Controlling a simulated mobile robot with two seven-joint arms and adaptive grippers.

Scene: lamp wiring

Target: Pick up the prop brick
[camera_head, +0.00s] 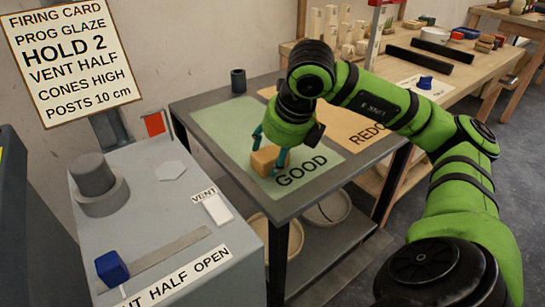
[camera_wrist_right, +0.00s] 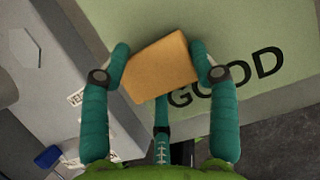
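The prop brick, a plain tan-orange block (camera_head: 265,160), is at the green mat marked GOOD, near its front left side. It also shows in the wrist view (camera_wrist_right: 160,68). My right gripper (camera_head: 270,150) reaches down over it with teal fingers. In the wrist view the fingertips (camera_wrist_right: 162,62) press against opposite sides of the brick, with a third finger below it. Whether the brick rests on the mat or is slightly raised I cannot tell. My left gripper is not in view.
The GOOD mat (camera_head: 222,125) lies beside an orange REDO mat (camera_head: 345,125) on a dark table. A dark cylinder (camera_head: 238,80) stands at the back. A grey kiln box (camera_head: 150,215) with a blue slider knob (camera_head: 112,269) is to the left. A cluttered bench (camera_head: 465,75) is behind.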

